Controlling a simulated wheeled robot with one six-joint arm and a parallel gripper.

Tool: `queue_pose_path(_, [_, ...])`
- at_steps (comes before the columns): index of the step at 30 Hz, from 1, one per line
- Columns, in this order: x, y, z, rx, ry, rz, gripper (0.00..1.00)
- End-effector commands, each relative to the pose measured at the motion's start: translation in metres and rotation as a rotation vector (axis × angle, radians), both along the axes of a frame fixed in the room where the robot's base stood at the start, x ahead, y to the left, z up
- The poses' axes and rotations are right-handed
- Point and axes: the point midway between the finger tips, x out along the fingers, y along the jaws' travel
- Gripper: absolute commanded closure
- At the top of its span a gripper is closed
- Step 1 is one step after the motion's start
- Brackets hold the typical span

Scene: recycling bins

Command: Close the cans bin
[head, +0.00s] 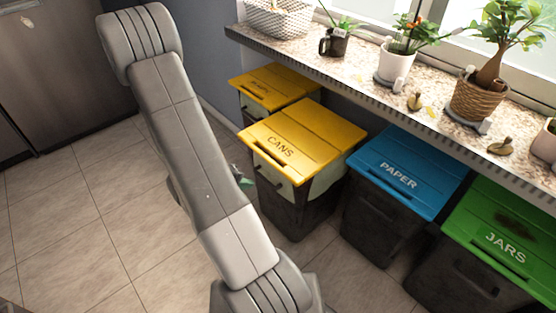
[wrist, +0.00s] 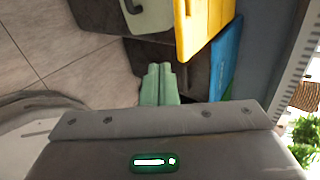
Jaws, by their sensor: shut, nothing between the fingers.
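The cans bin has a yellow lid marked CANS (head: 310,133) and a dark body (head: 297,213) with pale green upper panels. Its lid lies roughly level over the body. I cannot tell whether a small gap is left under its edge. In the wrist view, a yellow lid (wrist: 187,35) and a pale green panel with a dark handle (wrist: 152,22) show at the top. My gripper (wrist: 160,72) is shut and empty, its green fingers side by side, pointing towards the dark bin side. In the head view, my arm hides most of it, beside the cans bin's front left.
Another yellow-lidded bin (head: 275,83) stands behind left of the cans bin. The blue paper bin (head: 405,170) and green jars bin (head: 510,235) stand to its right. A counter with plants (head: 400,98) overhangs the bins. The tiled floor (head: 75,215) at left is clear.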

Motion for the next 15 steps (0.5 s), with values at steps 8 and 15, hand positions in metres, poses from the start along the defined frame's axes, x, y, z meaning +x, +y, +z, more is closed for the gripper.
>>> queue_pose_path(8, [0.008, -0.001, -0.016, -0.026, 0.036, 0.063, 1.0])
queue_pose_path(15, [0.025, -0.024, -0.038, -0.024, 0.034, 0.059, 1.0])
